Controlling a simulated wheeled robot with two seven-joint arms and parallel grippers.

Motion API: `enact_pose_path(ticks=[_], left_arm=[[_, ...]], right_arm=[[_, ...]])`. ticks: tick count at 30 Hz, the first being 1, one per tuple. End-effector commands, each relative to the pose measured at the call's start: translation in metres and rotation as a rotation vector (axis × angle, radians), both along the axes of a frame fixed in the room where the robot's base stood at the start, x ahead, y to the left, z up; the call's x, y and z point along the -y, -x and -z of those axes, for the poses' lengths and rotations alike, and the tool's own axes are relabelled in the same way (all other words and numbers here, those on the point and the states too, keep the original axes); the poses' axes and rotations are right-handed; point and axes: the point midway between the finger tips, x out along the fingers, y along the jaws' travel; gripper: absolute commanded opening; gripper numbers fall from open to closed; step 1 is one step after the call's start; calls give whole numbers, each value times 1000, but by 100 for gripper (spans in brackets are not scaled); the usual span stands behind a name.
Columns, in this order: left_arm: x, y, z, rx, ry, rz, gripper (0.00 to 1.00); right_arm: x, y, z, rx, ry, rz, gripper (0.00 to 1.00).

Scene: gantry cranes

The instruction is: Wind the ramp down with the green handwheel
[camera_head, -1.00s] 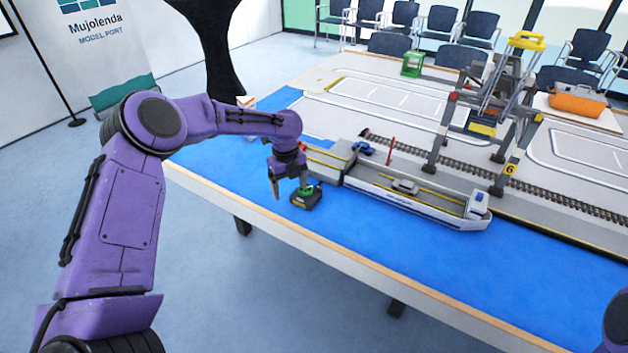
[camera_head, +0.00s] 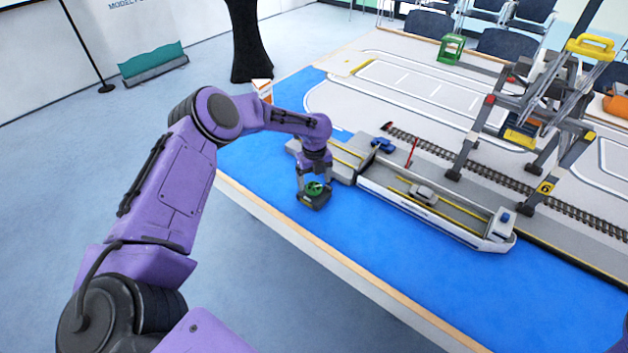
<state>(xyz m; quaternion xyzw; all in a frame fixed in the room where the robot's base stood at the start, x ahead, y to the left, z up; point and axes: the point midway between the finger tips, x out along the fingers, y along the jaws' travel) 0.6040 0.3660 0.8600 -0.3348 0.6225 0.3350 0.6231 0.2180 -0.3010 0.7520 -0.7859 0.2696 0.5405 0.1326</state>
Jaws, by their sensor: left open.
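The green handwheel (camera_head: 314,188) sits on a small dark box (camera_head: 314,203) on the blue water surface near the table's front edge. My left gripper (camera_head: 314,187) points down over it, open, with one finger on each side of the wheel. I cannot tell whether the fingers touch it. A grey piece that looks like the ramp (camera_head: 364,163) lies between the quay with yellow lines (camera_head: 343,155) and the white ferry (camera_head: 430,212); its tilt is hard to tell. My right gripper is out of view.
A blue car (camera_head: 383,146) stands near the ramp, beside a red post (camera_head: 412,152). A grey car (camera_head: 423,192) is on the ferry. A gantry crane (camera_head: 545,187) stands over the rails at the right. Blue surface in front of the ferry is clear.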

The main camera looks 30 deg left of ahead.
Motion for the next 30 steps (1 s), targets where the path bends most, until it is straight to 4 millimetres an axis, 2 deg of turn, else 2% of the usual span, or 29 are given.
enact_pose_path(ticks=[3,6,13,14,18,19,30], left_arm=[[-1,0,16,-1,0,-1,82],[-2,1,22,0,0,-2,82],[-2,1,24,1,0,-4,82],[-2,1,24,1,1,-4,79],[-3,1,24,1,1,-4,33],[-3,1,24,1,1,-4,25],[-2,1,24,3,1,-52,26]], right_arm=[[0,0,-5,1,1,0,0],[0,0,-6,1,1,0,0],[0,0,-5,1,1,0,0],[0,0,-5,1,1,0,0],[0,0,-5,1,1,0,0],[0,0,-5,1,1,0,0],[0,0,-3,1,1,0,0]])
